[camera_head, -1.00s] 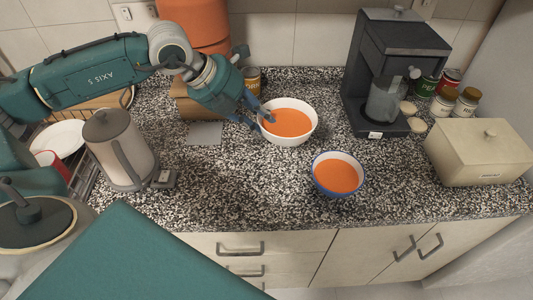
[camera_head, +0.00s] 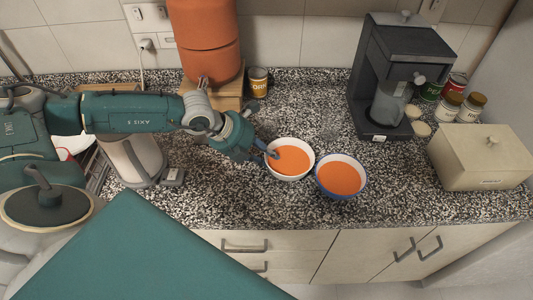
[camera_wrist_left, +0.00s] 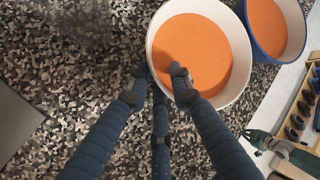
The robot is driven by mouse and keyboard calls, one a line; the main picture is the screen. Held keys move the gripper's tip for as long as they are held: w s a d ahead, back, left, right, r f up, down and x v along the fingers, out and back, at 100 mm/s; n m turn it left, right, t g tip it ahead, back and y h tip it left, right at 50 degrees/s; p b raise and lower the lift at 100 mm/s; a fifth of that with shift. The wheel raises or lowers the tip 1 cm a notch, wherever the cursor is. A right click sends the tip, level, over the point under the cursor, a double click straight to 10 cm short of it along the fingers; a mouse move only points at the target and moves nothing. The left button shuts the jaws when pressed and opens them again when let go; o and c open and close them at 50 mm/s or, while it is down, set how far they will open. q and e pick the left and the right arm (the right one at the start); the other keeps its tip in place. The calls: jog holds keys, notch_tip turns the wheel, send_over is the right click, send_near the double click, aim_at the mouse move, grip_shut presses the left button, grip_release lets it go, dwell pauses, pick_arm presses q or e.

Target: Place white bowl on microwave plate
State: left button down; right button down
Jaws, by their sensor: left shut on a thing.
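The white bowl (camera_head: 290,174), full of orange soup, is at the middle of the counter, close beside the blue-rimmed bowl. My left gripper (camera_head: 266,153) is shut on its left rim. In the left wrist view, one finger (camera_wrist_left: 180,78) is inside the white bowl (camera_wrist_left: 243,62) over the soup and the others are outside the wall. I cannot tell whether the bowl is lifted. No microwave or microwave plate is in view. A teal and dark part, perhaps my right gripper (camera_wrist_left: 262,143), shows at the right of the left wrist view, too small to read.
The blue-rimmed bowl (camera_head: 341,176) of orange soup stands just right of the white bowl. A coffee machine (camera_head: 399,75) and cream box (camera_head: 482,158) stand to the right. A kettle (camera_head: 136,160) is behind my left arm. Counter in front of the bowls is clear.

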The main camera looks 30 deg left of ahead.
pick_arm(q)
jog(key=shift+r, duration=0.1)
jog(key=c, duration=1.5)
grip_release()
jog(key=shift+c, duration=0.2)
